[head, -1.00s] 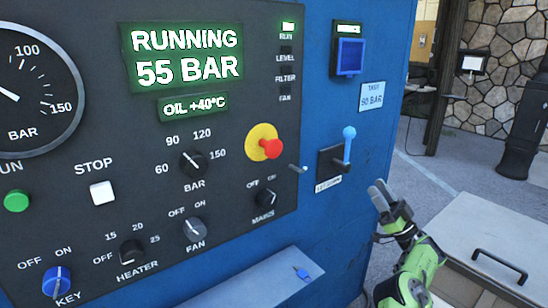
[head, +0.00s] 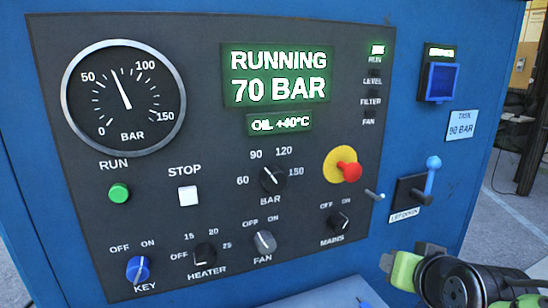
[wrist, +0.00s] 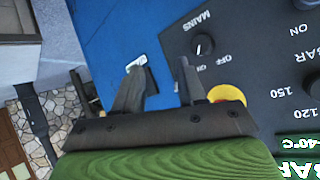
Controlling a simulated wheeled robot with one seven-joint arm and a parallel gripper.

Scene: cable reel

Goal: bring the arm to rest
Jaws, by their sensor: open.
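My gripper (head: 405,270) is at the lower right of the head view, in front of the blue cabinet (head: 455,205) and below the blue-handled lever (head: 431,178). In the wrist view its two dark fingers (wrist: 160,68) are spread, with nothing between them. It appears apart from the panel's controls. The display (head: 277,76) reads RUNNING 70 BAR. The gauge (head: 124,98) needle stands between 50 and 100. The pressure knob (head: 272,179) has its mark toward 90.
The red emergency button (head: 348,171) on its yellow disc and a small metal peg (head: 374,194) stick out near my gripper. A ledge (head: 335,295) juts out below the panel. Open paved floor (head: 508,220) shows to the right.

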